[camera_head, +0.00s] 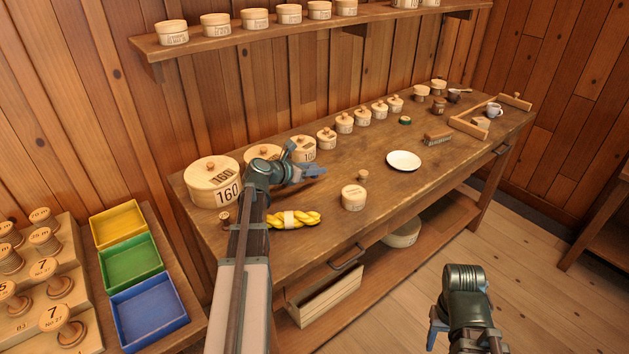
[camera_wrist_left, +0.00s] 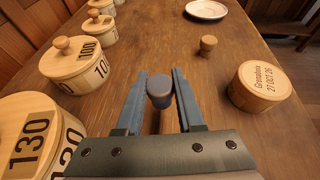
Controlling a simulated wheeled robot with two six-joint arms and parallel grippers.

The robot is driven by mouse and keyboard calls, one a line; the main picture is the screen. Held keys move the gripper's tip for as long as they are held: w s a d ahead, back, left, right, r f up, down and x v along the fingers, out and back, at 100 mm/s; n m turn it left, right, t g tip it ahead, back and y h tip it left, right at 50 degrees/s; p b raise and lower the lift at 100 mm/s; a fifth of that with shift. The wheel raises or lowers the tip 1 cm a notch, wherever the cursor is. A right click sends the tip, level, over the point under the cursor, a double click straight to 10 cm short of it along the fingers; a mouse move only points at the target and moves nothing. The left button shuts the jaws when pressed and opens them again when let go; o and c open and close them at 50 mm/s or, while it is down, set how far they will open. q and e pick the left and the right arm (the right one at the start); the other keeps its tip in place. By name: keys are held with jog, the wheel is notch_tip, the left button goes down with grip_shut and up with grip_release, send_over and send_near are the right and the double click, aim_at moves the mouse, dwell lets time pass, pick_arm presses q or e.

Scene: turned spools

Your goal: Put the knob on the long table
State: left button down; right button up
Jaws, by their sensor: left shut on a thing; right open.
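My left gripper (camera_head: 312,171) is over the long table (camera_head: 330,240), above its left part. In the left wrist view its two blue fingers are shut on a small grey-blue knob (camera_wrist_left: 160,92) with a rounded top and a narrower stem below. In the head view I cannot make the held knob out clearly at the fingertips. A small wooden knob-like piece (camera_head: 362,175) stands on the table just right of the gripper; it also shows in the left wrist view (camera_wrist_left: 207,45). My right gripper (camera_head: 440,335) is open, low at the front, away from the table.
A round lidded box (camera_head: 353,198), yellow rope (camera_head: 293,219) and white plate (camera_head: 404,160) lie around the gripper. Numbered lidded boxes (camera_head: 213,182) line the table's back. A brush (camera_head: 437,139) and wooden frame (camera_head: 468,125) are farther right. Bare wood lies between the plate and front edge.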

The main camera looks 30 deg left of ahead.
aim_at(314, 177)
pick_arm(q)
jog(key=shift+f+b, duration=1.3)
jog(key=shift+f, duration=0.35)
jog(key=shift+f, duration=0.2)
jog(key=c, duration=0.5)
grip_release()
jog(key=shift+r, duration=0.15)
jog(key=shift+s+r, duration=0.1)
jog(key=shift+r, duration=0.15)
jog(key=p+v, duration=0.4)
jog(key=v, duration=0.6)
jog(key=shift+s, duration=0.25)
jog(key=shift+s+a+r+p, duration=0.15)
jog(key=shift+s+a+p, duration=0.15)
jog(key=shift+s, duration=0.3)
